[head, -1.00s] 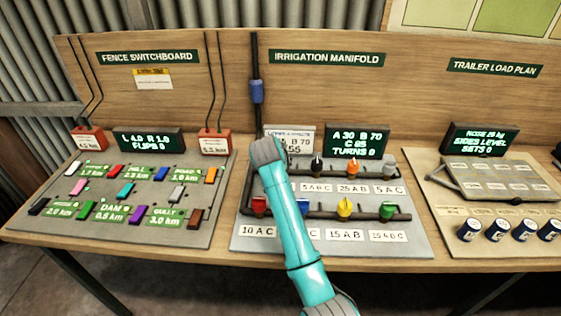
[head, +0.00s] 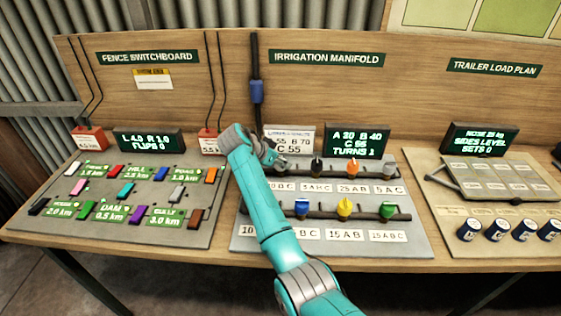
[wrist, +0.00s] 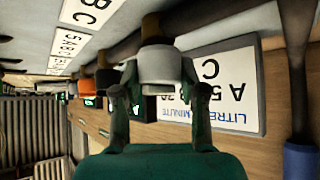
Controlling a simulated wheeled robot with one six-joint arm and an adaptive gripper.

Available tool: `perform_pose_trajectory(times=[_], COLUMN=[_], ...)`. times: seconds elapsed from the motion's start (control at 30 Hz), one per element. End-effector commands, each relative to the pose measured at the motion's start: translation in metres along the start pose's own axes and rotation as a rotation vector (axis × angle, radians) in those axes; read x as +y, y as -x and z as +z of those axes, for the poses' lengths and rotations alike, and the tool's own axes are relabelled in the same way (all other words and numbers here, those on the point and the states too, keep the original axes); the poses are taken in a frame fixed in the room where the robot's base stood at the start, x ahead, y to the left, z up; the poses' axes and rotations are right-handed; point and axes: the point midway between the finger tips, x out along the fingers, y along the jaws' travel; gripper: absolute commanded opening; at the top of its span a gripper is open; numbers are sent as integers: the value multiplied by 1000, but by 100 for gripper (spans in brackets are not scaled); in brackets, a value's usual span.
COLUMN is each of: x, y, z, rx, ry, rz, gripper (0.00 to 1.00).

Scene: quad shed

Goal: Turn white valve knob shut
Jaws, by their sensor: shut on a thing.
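My gripper (wrist: 155,95) is at the left end of the irrigation manifold's upper pipe (head: 335,172). In the wrist view its two fingers are closed on either side of a whitish valve knob (wrist: 159,65). The arm hides this knob in the head view, so its angle cannot be told there. The manifold display (head: 357,140) reads about A 20, B 40, C 55, TURNS 1. The placard (head: 290,139) beside it is partly covered by the gripper; in the wrist view the placard (wrist: 222,85) appears upside down.
The upper row also has black (head: 317,165), orange (head: 351,166) and grey (head: 389,168) knobs. Blue (head: 302,207), yellow (head: 345,207) and green (head: 388,210) knobs stand below. My arm covers the lower row's left end. The fence switchboard (head: 125,240) is left.

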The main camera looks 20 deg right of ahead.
Motion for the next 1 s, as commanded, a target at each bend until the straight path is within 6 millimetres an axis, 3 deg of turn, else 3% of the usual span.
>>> perform_pose_trajectory(times=[0.47,0.5,0.57,1.0], x=[0,0,0,-1], y=[-1,-1,-1,8], z=[2,2,2,1], rx=[-3,-3,-3,-1], ry=[-5,-5,-5,-6], rz=[10,10,9,6], gripper=[7,52,67,67])
